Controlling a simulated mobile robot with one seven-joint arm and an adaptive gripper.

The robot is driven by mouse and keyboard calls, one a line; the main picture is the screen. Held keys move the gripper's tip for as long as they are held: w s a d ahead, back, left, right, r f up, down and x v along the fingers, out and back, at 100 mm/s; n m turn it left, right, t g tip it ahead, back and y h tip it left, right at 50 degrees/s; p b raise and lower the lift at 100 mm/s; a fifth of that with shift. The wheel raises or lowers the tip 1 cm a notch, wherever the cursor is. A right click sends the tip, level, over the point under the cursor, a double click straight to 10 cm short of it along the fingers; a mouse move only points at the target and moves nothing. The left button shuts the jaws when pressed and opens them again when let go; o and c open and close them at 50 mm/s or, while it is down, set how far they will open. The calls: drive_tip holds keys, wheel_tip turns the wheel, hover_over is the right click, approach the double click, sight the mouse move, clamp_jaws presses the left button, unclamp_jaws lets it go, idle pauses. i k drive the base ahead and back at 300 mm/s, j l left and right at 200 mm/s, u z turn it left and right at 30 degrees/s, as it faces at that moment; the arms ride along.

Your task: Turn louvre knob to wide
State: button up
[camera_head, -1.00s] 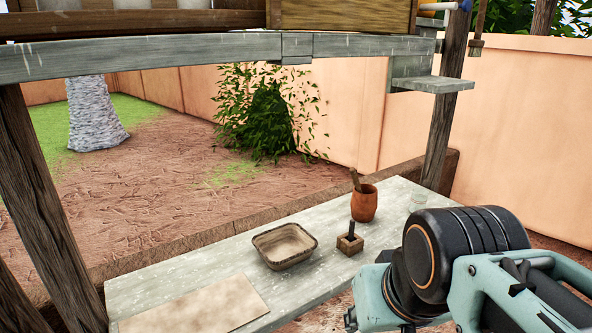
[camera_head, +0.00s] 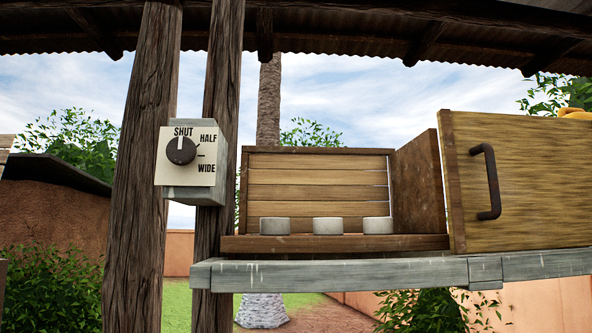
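The louvre knob (camera_head: 181,151) is a dark round dial on a pale label plate (camera_head: 204,174), fixed to a box on a wooden post at the left. The plate reads SHUT at the top, HALF at the upper right and WIDE at the lower right. The knob's white pointer mark points up at SHUT. My gripper does not show in this view, so it is not seen touching the knob.
A wooden louvre box (camera_head: 320,190) with several pale round pieces stands on a grey shelf (camera_head: 330,275) right of the knob. A wooden door with a dark handle (camera_head: 487,182) is at the right.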

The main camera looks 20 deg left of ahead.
sight(180, 150)
drive_tip(key=u, duration=1.9)
